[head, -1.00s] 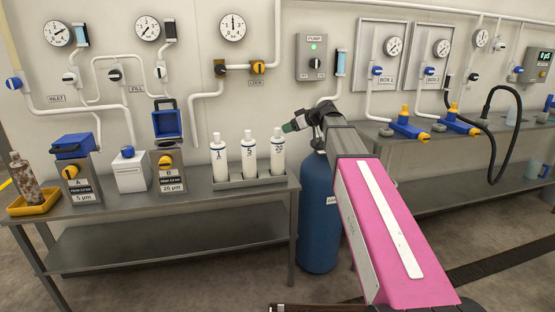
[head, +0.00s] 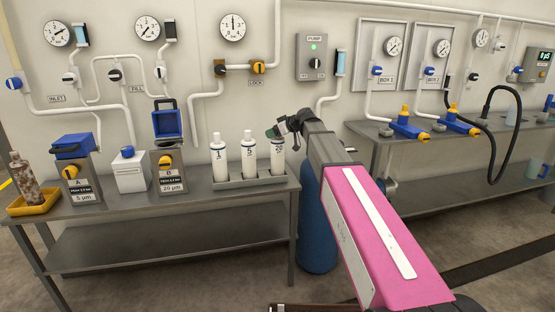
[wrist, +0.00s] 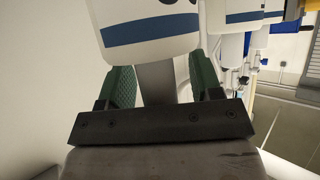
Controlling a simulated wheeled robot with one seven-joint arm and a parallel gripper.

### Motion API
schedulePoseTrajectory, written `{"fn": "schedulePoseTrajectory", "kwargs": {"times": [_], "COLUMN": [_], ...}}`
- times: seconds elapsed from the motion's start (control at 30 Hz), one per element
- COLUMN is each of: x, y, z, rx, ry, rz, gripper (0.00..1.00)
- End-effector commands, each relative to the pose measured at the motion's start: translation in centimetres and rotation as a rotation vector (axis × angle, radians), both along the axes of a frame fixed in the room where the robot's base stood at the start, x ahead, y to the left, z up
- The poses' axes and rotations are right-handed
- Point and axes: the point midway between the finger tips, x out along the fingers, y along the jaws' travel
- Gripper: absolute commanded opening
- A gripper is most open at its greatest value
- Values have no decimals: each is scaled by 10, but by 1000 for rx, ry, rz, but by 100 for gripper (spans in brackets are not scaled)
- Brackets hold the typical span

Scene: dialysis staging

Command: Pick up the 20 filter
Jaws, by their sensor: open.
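The 20 filter (head: 278,164) is a white bottle-shaped cartridge at the right end of the grey rack (head: 235,182) in the head view. It stands upright beside the 5 filter (head: 249,158) and the 1 filter (head: 218,160). My gripper (head: 273,132), with green fingers, is open at the 20 filter's top, which it partly hides. In the wrist view, a large white filter with a blue band (wrist: 150,32) lies just ahead of and partly between the open fingers (wrist: 161,73). Its number is cut off. I cannot tell whether the fingers touch it.
The bench (head: 120,207) also carries housing A (head: 82,190), housing B (head: 170,182), a white box (head: 130,175) and a brown-stained filter in a yellow tray (head: 40,204). A blue tank (head: 316,245) stands right of the bench. Wall pipes run behind the rack.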

Motion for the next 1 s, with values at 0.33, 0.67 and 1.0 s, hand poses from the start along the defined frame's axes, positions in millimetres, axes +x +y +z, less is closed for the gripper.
{"fn": "schedulePoseTrajectory", "kwargs": {"times": [0.33, 0.67, 1.0], "x": [0, 0, 1], "y": [0, 0, 0], "z": [0, 10, 67], "rx": [0, 1, 1], "ry": [0, 0, -2], "rz": [0, 0, 0], "gripper": [0, 0, 0]}}
